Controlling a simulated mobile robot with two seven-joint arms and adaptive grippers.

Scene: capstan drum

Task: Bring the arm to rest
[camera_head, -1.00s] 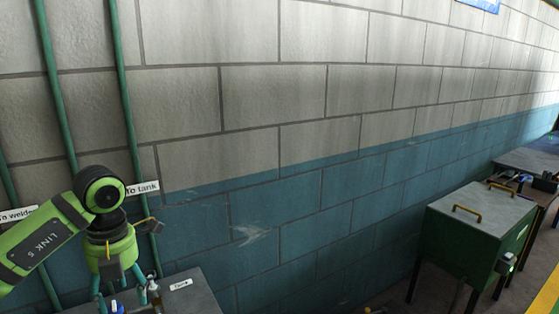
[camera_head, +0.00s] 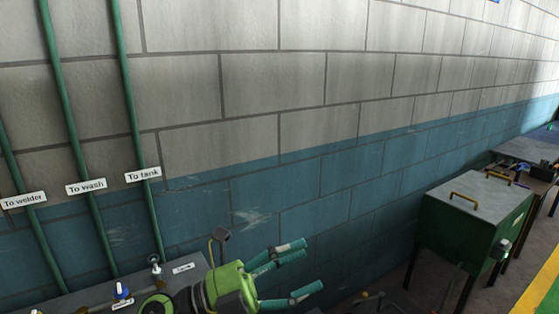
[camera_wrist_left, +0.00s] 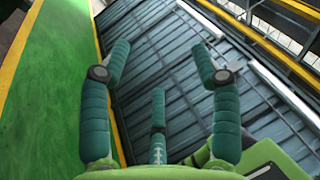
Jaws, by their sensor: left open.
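My left gripper (camera_head: 310,266) is low in the middle of the head view, with its green body and teal fingers pointing right. The fingers are spread and hold nothing. They stand in front of the blue lower wall and look clear of it. In the left wrist view the same gripper (camera_wrist_left: 160,72) shows teal fingers apart with only far-off background between them. The rest of my left arm is mostly cut off by the bottom edge of the head view. My right gripper is in neither view.
A grey bench top (camera_head: 70,303) with a blue-handled valve (camera_head: 121,291) lies left of the gripper. Green pipes with labels, one reading "To tank" (camera_head: 143,174), run down the block wall (camera_head: 225,90). A green lidded box (camera_head: 460,232) stands right. Space between looks free.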

